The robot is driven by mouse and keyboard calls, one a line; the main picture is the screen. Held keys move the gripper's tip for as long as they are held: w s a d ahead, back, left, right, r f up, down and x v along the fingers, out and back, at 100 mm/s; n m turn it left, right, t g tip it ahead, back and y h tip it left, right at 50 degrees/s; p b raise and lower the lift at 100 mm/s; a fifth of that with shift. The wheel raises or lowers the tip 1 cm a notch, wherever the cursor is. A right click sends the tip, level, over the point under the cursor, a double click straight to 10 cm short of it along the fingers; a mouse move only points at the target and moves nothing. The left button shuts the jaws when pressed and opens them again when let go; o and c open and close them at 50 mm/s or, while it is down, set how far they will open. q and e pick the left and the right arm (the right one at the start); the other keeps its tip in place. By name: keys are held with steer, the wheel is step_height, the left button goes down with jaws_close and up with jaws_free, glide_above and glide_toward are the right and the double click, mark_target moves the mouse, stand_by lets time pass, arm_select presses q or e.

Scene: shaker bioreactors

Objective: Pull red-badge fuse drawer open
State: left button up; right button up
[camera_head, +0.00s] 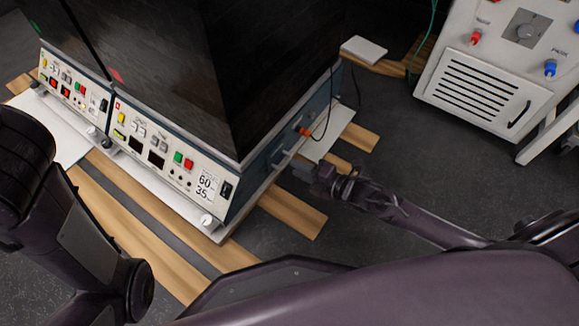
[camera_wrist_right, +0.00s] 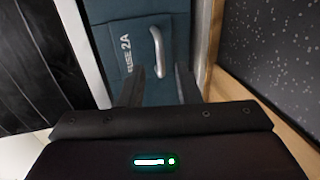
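The fuse drawer has a dark teal front labelled "FUSE 2A" (camera_wrist_right: 127,55) and a pale curved bar handle (camera_wrist_right: 158,52). In the head view, its side of the nearer bioreactor (camera_head: 215,160) shows small handles (camera_head: 283,155). A small red badge (camera_head: 117,104) marks that unit's front panel. My right gripper (camera_head: 303,172) is close to this side face. In the right wrist view its two fingers (camera_wrist_right: 161,88) are apart, and the handle shows beyond and between their tips. Contact with the handle cannot be told. My left gripper is out of view.
A second bioreactor (camera_head: 75,90) stands to the left. Both stand on a white base over wooden pallet slats (camera_head: 150,235). An orange plug (camera_head: 305,131) with a dark cable sits near the handles. A white cabinet (camera_head: 490,80) stands right; dark floor lies between.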

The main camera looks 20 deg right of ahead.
steer(key=b+x, duration=0.1)
steer(key=x, duration=0.2)
steer(key=shift+w+a+f, duration=0.1)
steer(key=shift+w+a, duration=0.05)
steer(key=shift+w, duration=0.05)
jaws_close()
